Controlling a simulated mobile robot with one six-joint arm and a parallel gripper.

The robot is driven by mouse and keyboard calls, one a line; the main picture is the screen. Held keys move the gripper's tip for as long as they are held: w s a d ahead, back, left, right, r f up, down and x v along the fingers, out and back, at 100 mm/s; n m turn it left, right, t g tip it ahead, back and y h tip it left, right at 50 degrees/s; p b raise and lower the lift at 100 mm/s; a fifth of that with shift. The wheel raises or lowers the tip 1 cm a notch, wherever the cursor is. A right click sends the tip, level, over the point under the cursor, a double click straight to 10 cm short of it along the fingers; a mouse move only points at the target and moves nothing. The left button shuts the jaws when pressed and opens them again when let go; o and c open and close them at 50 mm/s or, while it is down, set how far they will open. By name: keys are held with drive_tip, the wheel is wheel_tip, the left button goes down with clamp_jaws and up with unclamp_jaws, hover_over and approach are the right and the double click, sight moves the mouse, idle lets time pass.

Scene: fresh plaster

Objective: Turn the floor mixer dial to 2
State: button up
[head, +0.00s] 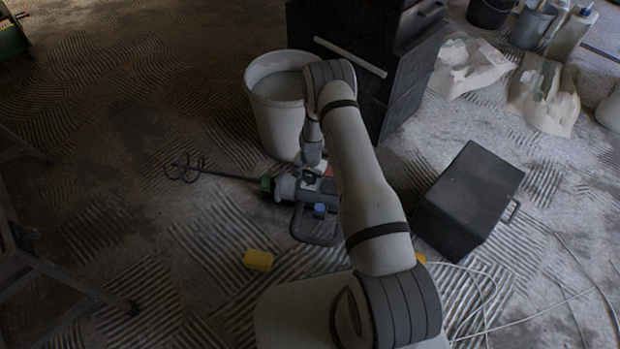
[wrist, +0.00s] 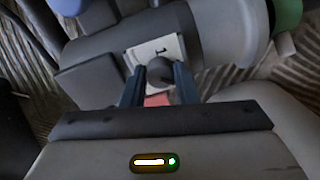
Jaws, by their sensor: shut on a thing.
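The floor mixer (head: 287,187) lies on the floor in the head view, a grey body with a green collar and a long paddle shaft pointing left. In the wrist view its grey body (wrist: 225,30) fills the upper part. A white label plate (wrist: 172,50) on it shows a "1". The dark round dial (wrist: 160,72) sits at the plate's lower edge. My gripper (wrist: 160,88) is shut on the dial, one finger on each side. A small red patch shows between the fingers. The dial's pointer and other marks are hidden.
A white bucket (head: 277,117) stands behind the mixer, beside a black stacked toolbox (head: 345,70). A black case (head: 470,198) lies to the right. A yellow sponge-like block (head: 258,260) lies in front. Pale cables (head: 540,310) cross the floor at lower right. Open floor lies left.

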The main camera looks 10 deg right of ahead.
sight(311, 178)
drive_tip(key=n+b, duration=0.1)
drive_tip(key=n, duration=0.3)
drive_tip(key=shift+n+b, duration=0.35)
drive_tip(key=shift+n, duration=1.45)
drive_tip(key=shift+w, duration=0.1)
drive_tip(key=o, duration=1)
wheel_tip(311, 178, up, 8)
drive_tip(key=p, duration=0.3)
drive_tip(key=shift+d+f, duration=0.1)
drive_tip(key=shift+d, duration=0.05)
